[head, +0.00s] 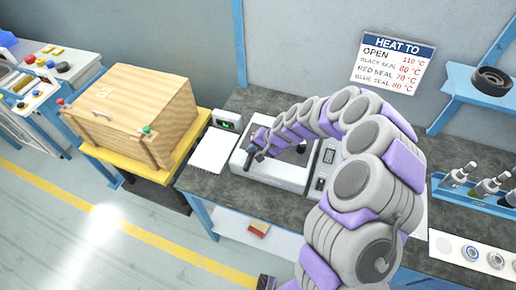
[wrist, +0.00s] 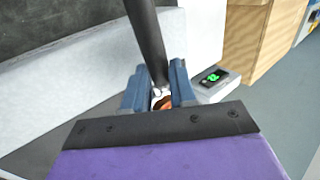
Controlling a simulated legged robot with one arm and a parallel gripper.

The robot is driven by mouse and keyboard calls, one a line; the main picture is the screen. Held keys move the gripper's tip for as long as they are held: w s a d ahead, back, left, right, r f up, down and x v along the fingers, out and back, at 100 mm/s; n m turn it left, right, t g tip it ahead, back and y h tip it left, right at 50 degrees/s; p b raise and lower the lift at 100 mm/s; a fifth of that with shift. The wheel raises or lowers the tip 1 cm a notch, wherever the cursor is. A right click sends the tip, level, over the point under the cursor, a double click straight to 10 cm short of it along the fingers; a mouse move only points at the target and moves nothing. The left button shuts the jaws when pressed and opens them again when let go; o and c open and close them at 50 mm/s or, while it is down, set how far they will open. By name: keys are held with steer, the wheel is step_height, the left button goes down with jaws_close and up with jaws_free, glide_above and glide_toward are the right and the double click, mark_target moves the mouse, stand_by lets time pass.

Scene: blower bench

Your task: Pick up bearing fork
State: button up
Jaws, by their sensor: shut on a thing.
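My gripper (wrist: 158,88) shows its two blue fingers in the wrist view, closed on a dark rod that looks like the bearing fork (wrist: 147,42). The rod runs from between the fingers to the top edge of the picture. A small metallic and orange-white part shows at its base between the fingers. In the head view my gripper (head: 258,147) is small, over the left side of a light grey device (head: 290,175) on the bench. The fork's far end is out of the wrist view, and its shape is too small to make out in the head view.
A wooden crate (head: 135,112) stands on a yellow-topped table at left. A small box with a green display (head: 226,119) and a white sheet (head: 212,150) lie left of the device. Bottles (head: 488,185) stand in a blue rack at right. A dark ring (head: 491,80) sits on a shelf.

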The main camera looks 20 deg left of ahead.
steer(key=a, duration=0.1)
steer(key=a+f, duration=0.1)
steer(key=a, duration=0.1)
steer(key=shift+s, duration=0.1)
jaws_close()
steer(key=d, duration=0.1)
steer(key=d+r, duration=0.1)
steer(key=d, duration=0.1)
steer(key=shift+d, duration=0.25)
steer(key=shift+a+f, duration=0.25)
steer(key=shift+a, duration=0.85)
steer(key=shift+a+r, duration=0.1)
steer(key=r, duration=0.3)
steer(key=r+p, duration=0.1)
steer(key=r, duration=0.2)
steer(key=d+r+p, duration=0.1)
steer(key=r, duration=0.2)
steer(key=shift+r, duration=0.15)
steer(key=shift+d+r, duration=0.15)
steer(key=shift+r, duration=0.2)
steer(key=shift+a, duration=0.3)
